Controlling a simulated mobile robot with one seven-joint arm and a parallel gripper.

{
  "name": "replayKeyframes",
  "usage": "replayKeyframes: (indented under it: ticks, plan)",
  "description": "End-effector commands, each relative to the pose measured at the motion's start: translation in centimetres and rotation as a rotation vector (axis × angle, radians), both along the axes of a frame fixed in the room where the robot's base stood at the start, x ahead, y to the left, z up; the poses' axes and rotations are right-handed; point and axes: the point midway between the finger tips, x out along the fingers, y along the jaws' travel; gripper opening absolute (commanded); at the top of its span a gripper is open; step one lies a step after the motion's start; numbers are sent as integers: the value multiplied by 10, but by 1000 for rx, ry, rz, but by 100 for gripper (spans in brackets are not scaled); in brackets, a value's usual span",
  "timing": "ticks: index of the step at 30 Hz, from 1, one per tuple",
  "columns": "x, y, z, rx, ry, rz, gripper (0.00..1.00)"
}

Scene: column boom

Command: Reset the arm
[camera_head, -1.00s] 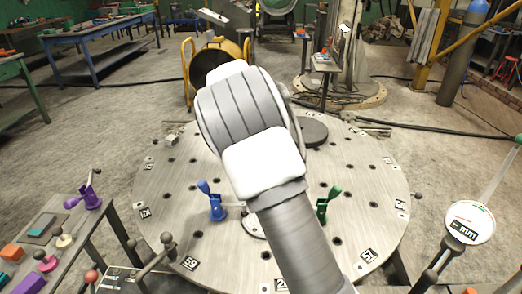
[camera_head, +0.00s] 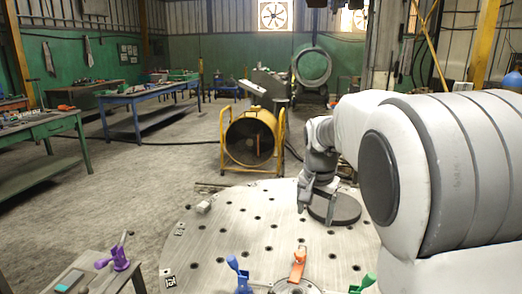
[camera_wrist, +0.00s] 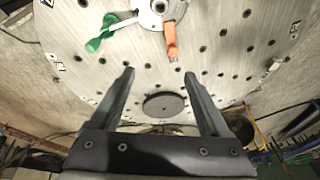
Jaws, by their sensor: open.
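My arm reaches in from the right of the head view, its large pale joint covering much of that side. My gripper (camera_head: 316,212) points down above the far part of the round metal table (camera_head: 215,238), by a dark disc (camera_head: 347,208). In the wrist view my gripper's two fingers (camera_wrist: 159,73) stand well apart with nothing between them. The holed table (camera_wrist: 225,45) lies beyond the fingertips, and the dark disc (camera_wrist: 164,104) shows between the fingers.
An orange clamp (camera_head: 298,265), a blue clamp (camera_head: 239,276) and a green clamp (camera_head: 364,284) stand on the table's near part. A purple clamp (camera_head: 120,258) is on a side bench at left. A yellow drum fan (camera_head: 250,138) stands behind the table.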

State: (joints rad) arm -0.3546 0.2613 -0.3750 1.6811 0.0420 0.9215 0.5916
Motion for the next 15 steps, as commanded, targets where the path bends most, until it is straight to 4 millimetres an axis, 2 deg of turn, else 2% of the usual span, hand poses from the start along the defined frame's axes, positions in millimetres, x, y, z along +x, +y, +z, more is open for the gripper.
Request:
replayKeyframes:
  ticks: [1, 6, 15]
  plan:
    - [-16, -4, 16, 15, -9, 22, 79]
    - [-65, -8, 46, 37, -33, 117, 79]
    - [-156, -9, 82, 18, -93, 298, 79]
